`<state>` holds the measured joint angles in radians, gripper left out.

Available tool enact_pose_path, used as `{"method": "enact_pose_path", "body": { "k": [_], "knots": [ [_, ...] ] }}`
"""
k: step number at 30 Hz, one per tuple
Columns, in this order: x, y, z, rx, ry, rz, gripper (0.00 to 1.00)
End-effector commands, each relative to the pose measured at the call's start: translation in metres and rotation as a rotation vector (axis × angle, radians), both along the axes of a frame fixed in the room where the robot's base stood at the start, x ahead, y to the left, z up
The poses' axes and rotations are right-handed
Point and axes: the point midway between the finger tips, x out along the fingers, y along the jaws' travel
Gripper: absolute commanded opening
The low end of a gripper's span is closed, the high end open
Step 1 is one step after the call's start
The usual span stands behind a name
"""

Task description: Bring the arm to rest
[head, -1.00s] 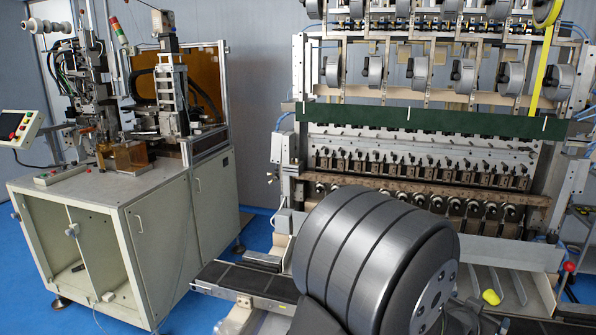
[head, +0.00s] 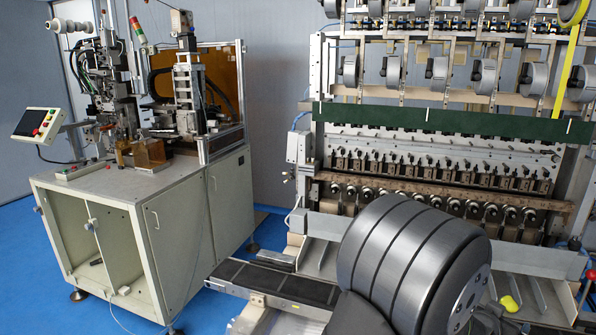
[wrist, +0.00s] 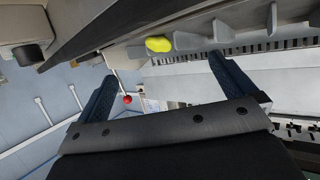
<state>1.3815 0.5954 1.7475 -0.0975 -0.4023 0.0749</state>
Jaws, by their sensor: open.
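My gripper (wrist: 163,68) shows only in the wrist view. Its two dark blue fingers stand wide apart and nothing is held between them. A thin rod with a red ball knob (wrist: 127,99) shows between the fingers, beyond them. A yellow knob (wrist: 159,44) shows past the fingertips on a grey metal edge. Whether the fingers touch anything cannot be told, but no contact shows. In the head view the gripper is not seen. A large grey banded cylinder, part of my arm, fills the lower right and hides what is behind it.
The coil winder (head: 440,165) stands at the right with a row of spindles. A dark conveyor (head: 275,281) runs at its front left. A pale cabinet machine (head: 140,225) with a tilted control panel (head: 37,125) stands at the left. Blue floor (head: 25,260) shows around it.

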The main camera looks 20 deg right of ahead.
Motion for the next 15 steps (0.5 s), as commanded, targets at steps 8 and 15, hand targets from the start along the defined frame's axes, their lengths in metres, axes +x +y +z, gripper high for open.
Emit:
{"method": "enact_pose_path", "body": {
  "k": [8, 15],
  "knots": [
    [-0.010, 0.042, 0.020, -0.005, -0.001, -0.001, 1.00],
    [-0.018, 0.075, 0.032, -0.004, -0.001, -0.001, 1.00]
  ]
}}
